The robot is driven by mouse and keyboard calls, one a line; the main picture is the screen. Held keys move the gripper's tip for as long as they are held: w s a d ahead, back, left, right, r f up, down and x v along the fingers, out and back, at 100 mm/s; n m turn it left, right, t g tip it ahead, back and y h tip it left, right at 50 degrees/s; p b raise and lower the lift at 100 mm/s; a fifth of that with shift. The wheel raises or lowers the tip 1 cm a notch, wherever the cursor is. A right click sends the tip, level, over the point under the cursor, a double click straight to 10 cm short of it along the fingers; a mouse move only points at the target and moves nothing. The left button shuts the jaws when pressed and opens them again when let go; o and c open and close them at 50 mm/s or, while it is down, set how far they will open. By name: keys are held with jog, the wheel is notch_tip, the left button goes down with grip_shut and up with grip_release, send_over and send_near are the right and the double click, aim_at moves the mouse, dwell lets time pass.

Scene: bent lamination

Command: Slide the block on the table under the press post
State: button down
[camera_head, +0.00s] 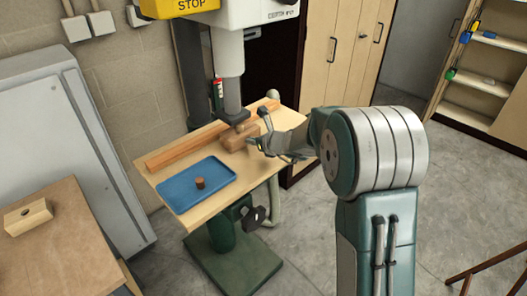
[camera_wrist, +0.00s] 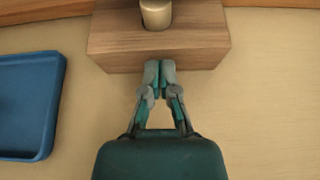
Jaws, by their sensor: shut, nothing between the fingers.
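The wooden block (camera_head: 237,143) lies on the press table (camera_head: 222,162), close to the long wooden fence and at the metal press post (camera_head: 240,127). In the wrist view the block (camera_wrist: 120,49) fills the top middle, and the round post end (camera_wrist: 156,14) shows over its top face, near the middle of its length. I cannot tell whether the post touches it. My gripper (camera_wrist: 159,66) is shut and empty, its fingertips at the block's near face, touching or nearly so. In the head view my gripper (camera_head: 262,146) is at the block's right side.
The wooden fence (camera_head: 183,148) runs along the back. The press column (camera_head: 190,70) rises behind. A separate bench (camera_head: 70,235) with a holed wooden block (camera_head: 28,217) stands lower left.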

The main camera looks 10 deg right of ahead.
jog(key=shift+w+a, duration=0.25)
jog(key=shift+w, duration=0.05)
jog(key=shift+w+a, duration=0.15)
jog(key=shift+w, duration=0.05)
jog(key=shift+w+a, duration=0.35)
jog(key=shift+w, duration=0.15)
jog(key=shift+s+d+r, duration=0.15)
jog(key=shift+s+d, duration=0.75)
jog(key=shift+s, duration=0.35)
jog(key=shift+s+d+r, duration=0.2)
jog(key=shift+s+d, duration=0.7)
jog(key=shift+s, duration=0.3)
jog(key=shift+s+d+r, duration=0.15)
jog(key=shift+s+d, duration=0.75)
jog(key=shift+s, duration=0.35)
